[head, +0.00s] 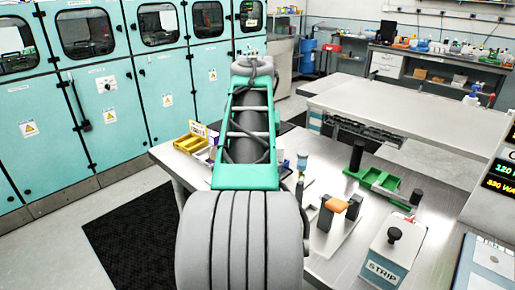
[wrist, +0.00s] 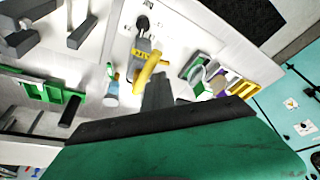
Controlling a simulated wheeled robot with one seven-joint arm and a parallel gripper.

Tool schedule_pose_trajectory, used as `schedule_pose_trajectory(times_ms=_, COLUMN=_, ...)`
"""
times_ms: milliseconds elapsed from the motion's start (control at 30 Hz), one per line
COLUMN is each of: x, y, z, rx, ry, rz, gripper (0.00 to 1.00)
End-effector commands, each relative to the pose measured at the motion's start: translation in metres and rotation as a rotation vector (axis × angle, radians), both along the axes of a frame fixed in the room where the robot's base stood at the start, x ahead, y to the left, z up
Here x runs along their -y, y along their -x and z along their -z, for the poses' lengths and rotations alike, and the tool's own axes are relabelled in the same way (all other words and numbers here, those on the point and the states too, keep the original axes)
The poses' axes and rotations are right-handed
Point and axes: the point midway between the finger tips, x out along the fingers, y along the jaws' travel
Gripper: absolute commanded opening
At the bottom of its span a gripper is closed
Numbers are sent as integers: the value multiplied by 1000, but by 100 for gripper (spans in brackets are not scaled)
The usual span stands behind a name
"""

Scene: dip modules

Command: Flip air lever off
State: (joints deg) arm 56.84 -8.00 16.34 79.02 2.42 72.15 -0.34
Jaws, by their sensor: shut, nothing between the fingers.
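The air lever (wrist: 149,68) shows in the wrist view as a yellow handle, slanting across a grey body with a yellow label on a white panel. My gripper (wrist: 158,79) appears as dark grey fingers, shut and empty, beyond the wide green housing at the bottom of the wrist view. The fingertips look close to the lower end of the yellow handle; I cannot tell whether they touch it. In the head view my own arm hides the lever and the gripper.
A bottle with a blue part (wrist: 111,87) stands beside the lever. Yellow bins (head: 190,144) sit at the table's left corner. A green fixture (head: 383,184), a black stand with an orange piece (head: 337,205) and a STRIP box (head: 389,257) stand to the right on the metal table (head: 345,262).

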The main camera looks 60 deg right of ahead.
Motion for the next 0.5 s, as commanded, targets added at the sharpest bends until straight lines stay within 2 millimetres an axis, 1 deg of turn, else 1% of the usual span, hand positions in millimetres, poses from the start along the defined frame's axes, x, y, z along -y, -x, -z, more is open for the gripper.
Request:
schedule_pose_trajectory(times_ms=133, x=-3, y=3, z=2, rx=-4, ry=-8, rz=1, gripper=0)
schedule_pose_trajectory(times_ms=500, x=-2, y=7, z=3, rx=-7, ry=-12, rz=7, gripper=0)
